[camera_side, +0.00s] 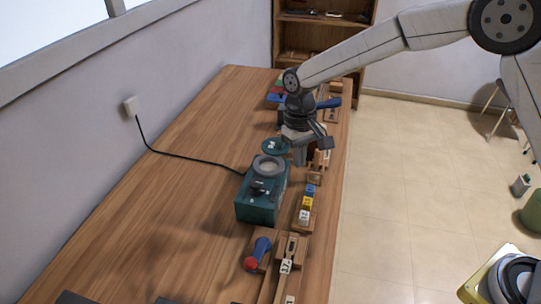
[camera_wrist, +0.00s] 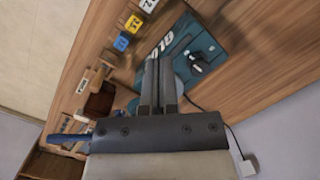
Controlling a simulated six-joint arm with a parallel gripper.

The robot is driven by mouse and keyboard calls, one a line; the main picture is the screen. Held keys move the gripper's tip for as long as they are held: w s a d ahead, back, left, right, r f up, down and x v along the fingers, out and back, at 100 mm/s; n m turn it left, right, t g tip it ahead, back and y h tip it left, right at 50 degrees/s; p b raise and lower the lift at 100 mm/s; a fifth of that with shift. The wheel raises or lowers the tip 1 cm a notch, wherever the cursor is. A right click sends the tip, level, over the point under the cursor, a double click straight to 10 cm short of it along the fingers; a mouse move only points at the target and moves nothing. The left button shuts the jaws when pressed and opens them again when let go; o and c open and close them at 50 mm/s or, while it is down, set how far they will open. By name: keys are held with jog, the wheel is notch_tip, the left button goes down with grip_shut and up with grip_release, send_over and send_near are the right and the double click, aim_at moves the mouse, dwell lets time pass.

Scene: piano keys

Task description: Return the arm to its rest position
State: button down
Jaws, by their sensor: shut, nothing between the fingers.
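My gripper (camera_side: 300,155) hangs from my arm above the wooden workbench (camera_side: 180,150), near its right edge. In the wrist view its two fingers (camera_wrist: 158,65) lie side by side with nothing between them. The gripper is shut and empty. In the side view it is just beyond the teal glue heater box (camera_side: 257,207), which has a round pot on top; the box also shows behind the fingers in the wrist view (camera_wrist: 180,48). No rest position is marked in either view.
A row of small blocks, blue, yellow (camera_side: 307,202) and white, stands right of the box. A blue-and-red handled tool (camera_side: 257,254) lies in front. A black cord (camera_side: 185,157) runs to a wall socket (camera_side: 131,106). Shelves (camera_side: 300,42) stand behind.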

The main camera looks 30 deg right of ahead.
jog(key=s+d+t, duration=0.4)
jog(key=s+d, duration=1)
jog(key=s, duration=0.4)
jog(key=shift+h, duration=0.3)
